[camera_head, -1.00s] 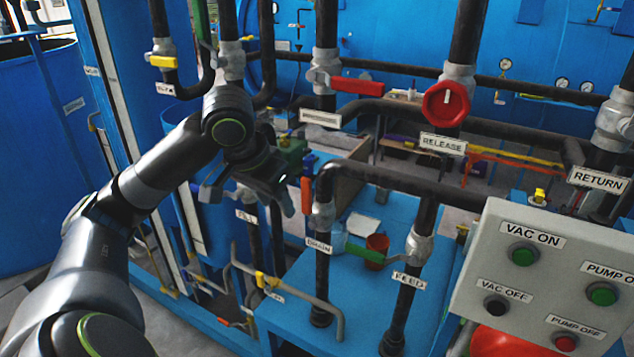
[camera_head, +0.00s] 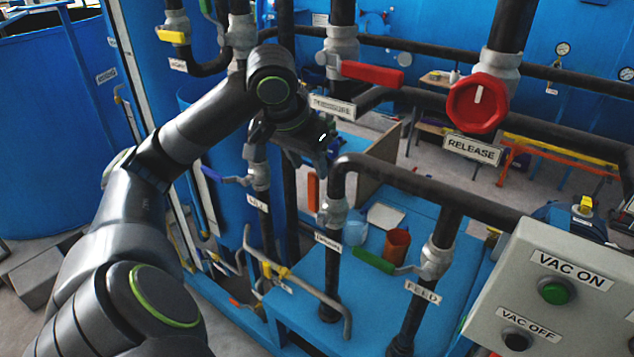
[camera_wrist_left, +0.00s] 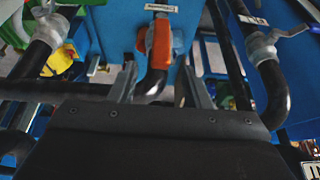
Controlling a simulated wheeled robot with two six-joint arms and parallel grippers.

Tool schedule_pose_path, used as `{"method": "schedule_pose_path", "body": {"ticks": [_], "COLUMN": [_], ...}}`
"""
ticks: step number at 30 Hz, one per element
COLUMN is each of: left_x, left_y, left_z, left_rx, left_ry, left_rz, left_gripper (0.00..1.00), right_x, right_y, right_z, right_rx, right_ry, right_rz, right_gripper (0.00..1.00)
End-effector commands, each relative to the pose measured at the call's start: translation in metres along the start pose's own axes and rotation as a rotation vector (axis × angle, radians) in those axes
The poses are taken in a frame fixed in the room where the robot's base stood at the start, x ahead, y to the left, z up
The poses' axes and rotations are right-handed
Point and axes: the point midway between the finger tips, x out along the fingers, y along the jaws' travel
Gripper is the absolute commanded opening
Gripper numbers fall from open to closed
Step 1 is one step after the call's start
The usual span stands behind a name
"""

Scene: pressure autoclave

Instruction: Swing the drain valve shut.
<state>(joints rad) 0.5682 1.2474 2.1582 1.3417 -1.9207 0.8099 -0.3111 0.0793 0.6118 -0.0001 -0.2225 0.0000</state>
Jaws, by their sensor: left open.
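The drain valve has an orange-red lever (camera_head: 313,192) that stands upright beside its dark vertical pipe, above the DRAIN label (camera_head: 327,241). My left gripper (camera_head: 322,148) is just above this lever, seen from the side and partly merged with its dark wrist. In the left wrist view the orange lever (camera_wrist_left: 158,43) lies beyond and between the two open fingers (camera_wrist_left: 160,88), roughly in line with the pipe. The fingers look empty and apart from the lever. My right gripper is not in view.
The blue FILL lever (camera_head: 228,179) is left of the drain valve, and the green FEED lever (camera_head: 373,261) is to its right. A red lever (camera_head: 372,75) and red RELEASE knob (camera_head: 479,103) are above. A black pipe (camera_head: 420,185) arches right from the drain valve.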

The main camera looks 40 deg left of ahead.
Motion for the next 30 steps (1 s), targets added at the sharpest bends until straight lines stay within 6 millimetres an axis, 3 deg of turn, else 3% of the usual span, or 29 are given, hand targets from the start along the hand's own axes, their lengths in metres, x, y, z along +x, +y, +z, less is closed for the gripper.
{"method": "schedule_pose_path", "body": {"ticks": [1,5,12,18,25,30], "left_x": [0.011,0.035,0.066,0.074,0.074,0.074], "left_y": [0.001,0.001,0.0,0.0,0.0,0.0], "left_z": [0.001,0.0,0.0,0.0,0.0,0.0], "left_rx": [-0.002,-0.002,-0.001,-0.001,0.0,0.0], "left_ry": [-0.006,-0.003,-0.001,0.001,0.001,0.001], "left_rz": [0.004,0.004,0.002,0.0,-0.001,-0.001], "left_gripper": [0.44,0.44,0.44,0.44,0.44,0.23], "right_x": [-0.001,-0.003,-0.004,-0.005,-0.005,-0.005], "right_y": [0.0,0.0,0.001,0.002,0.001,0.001], "right_z": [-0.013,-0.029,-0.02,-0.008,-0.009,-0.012], "right_rx": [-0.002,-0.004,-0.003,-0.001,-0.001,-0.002], "right_ry": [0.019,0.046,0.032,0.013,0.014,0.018], "right_rz": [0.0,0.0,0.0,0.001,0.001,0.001], "right_gripper": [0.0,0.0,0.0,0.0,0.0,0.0]}}
